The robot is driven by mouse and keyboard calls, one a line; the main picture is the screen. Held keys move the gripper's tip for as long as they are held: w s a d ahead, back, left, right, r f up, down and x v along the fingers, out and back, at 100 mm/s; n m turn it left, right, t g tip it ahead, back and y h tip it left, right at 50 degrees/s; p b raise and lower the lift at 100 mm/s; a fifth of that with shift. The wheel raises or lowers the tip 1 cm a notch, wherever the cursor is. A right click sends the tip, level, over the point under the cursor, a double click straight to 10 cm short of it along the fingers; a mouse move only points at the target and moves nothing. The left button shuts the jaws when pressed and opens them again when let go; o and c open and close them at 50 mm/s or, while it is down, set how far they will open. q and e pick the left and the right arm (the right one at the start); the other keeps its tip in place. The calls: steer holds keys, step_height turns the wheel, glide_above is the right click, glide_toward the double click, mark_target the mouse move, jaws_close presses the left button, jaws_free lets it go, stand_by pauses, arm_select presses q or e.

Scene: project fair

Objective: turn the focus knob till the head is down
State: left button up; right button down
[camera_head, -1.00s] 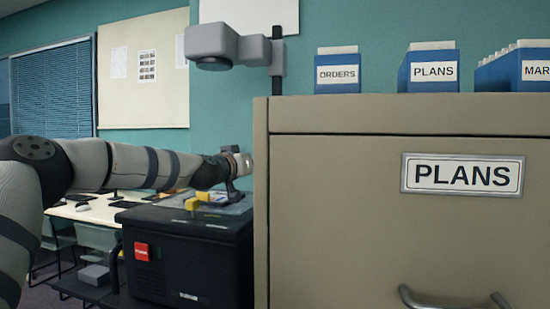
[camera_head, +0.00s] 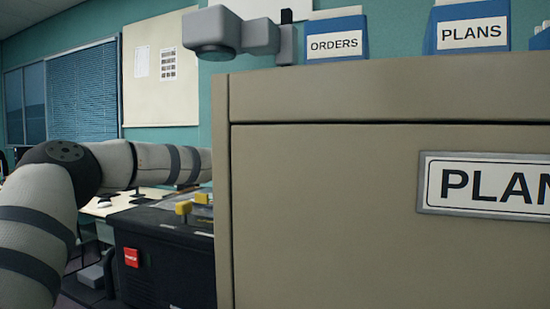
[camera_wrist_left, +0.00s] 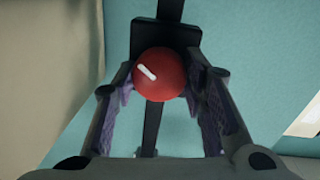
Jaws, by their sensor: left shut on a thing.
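The red round focus knob (camera_wrist_left: 165,80) shows in the left wrist view, with a short white slanted mark on its left half. My left gripper (camera_wrist_left: 160,95) is shut on it, one finger on each side. Behind it are a dark block and a dark vertical post (camera_wrist_left: 152,125). In the head view the grey head (camera_head: 212,32) sits on an arm from a post, high above the black bench unit. The cabinet hides my left gripper and the knob there. My right gripper is not in view.
A tall beige cabinet (camera_head: 330,180) labelled PLANS fills the right side, close by. Blue boxes (camera_head: 336,50) stand on it. The black unit (camera_head: 165,262) with yellow parts (camera_head: 183,207) is at its left. A white table (camera_head: 120,203) stands behind.

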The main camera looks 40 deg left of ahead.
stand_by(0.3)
arm_select(q)
steer(key=n+y, duration=0.1)
steer(key=n, duration=1.9)
steer(key=shift+w+d+y, duration=0.1)
steer(key=shift+y, duration=0.3)
steer(key=shift+r+n+y+b, duration=0.15)
steer(key=shift+n+y+b, duration=0.2)
steer(key=shift+n, duration=2.85)
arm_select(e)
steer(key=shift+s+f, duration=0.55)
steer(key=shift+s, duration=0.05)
arm_select(q)
steer(key=shift+r, duration=0.1)
